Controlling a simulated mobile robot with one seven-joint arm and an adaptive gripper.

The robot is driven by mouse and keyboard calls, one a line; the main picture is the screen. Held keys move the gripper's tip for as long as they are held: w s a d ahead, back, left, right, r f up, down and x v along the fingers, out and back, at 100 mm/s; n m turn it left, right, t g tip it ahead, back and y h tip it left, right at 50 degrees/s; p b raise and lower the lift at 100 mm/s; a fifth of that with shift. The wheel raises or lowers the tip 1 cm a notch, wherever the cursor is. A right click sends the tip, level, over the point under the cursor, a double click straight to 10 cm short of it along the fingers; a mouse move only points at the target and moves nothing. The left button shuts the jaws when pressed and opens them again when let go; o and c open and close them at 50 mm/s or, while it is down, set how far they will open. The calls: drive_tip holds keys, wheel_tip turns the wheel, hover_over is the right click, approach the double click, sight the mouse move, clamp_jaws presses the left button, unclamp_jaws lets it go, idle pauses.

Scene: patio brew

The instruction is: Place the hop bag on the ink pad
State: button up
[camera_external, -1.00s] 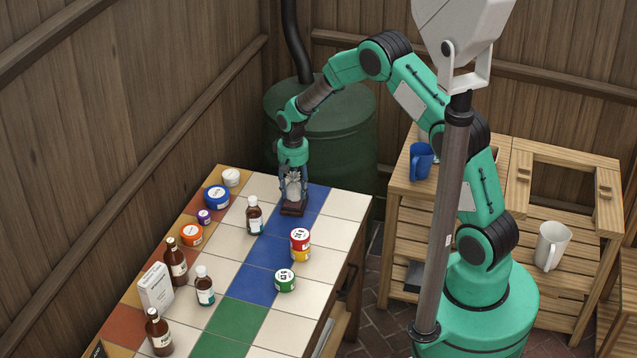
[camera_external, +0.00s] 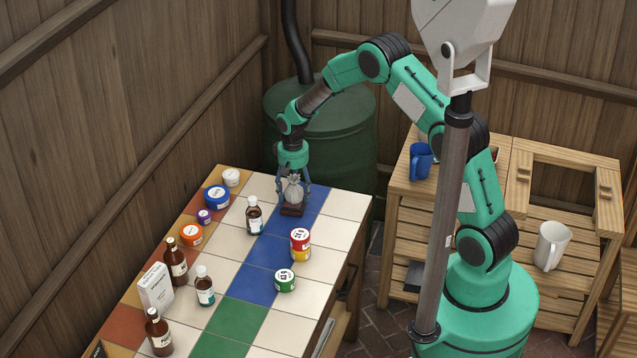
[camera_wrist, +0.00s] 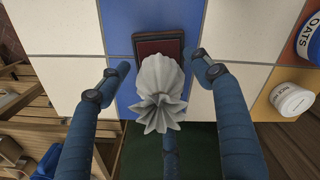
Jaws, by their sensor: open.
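The hop bag (camera_external: 293,189) is a pale grey, gathered cloth pouch. It rests on the ink pad (camera_external: 291,210), a small dark box with a dark red top, on the blue tiles at the table's far end. In the wrist view the hop bag (camera_wrist: 160,92) covers the near part of the ink pad (camera_wrist: 158,47). My gripper (camera_external: 292,197) is open around the bag. In the wrist view the fingers of my gripper (camera_wrist: 160,68) stand apart on both sides of it, with gaps between them and the bag.
A brown bottle (camera_external: 254,216) stands just left of the ink pad. A red and yellow stack of tins (camera_external: 300,244) and a green tin (camera_external: 285,281) stand nearer. More tins and bottles line the left side. White tiles (camera_external: 341,207) to the right are clear.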

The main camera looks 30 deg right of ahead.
drive_tip(key=shift+r, duration=0.15)
wheel_tip(320, 180, up, 12)
drive_tip(key=shift+p, duration=1.25)
drive_tip(key=shift+r, duration=0.1)
